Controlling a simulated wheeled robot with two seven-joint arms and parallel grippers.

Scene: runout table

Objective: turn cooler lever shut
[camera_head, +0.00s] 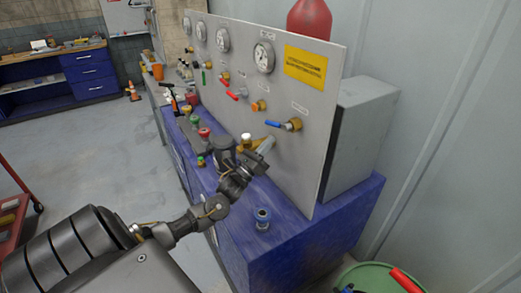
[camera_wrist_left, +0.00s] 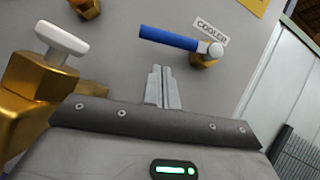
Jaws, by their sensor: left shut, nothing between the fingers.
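The cooler lever has a blue handle (camera_head: 273,123) on a brass valve body (camera_head: 293,124) at the near end of the grey panel. In the left wrist view the blue handle (camera_wrist_left: 168,38) points left from its pivot, nearly level, beside the "COOLER" label (camera_wrist_left: 213,30). My left gripper (camera_head: 267,145) is below the handle in the head view. In the wrist view its fingertips (camera_wrist_left: 160,70) are together and empty, just below the handle with a small apparent gap. My right gripper is in neither view.
A brass fitting with a white T-handle (camera_wrist_left: 55,60) stands close left of the gripper in the wrist view. More coloured levers and several gauges (camera_head: 264,57) line the panel (camera_head: 326,125).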

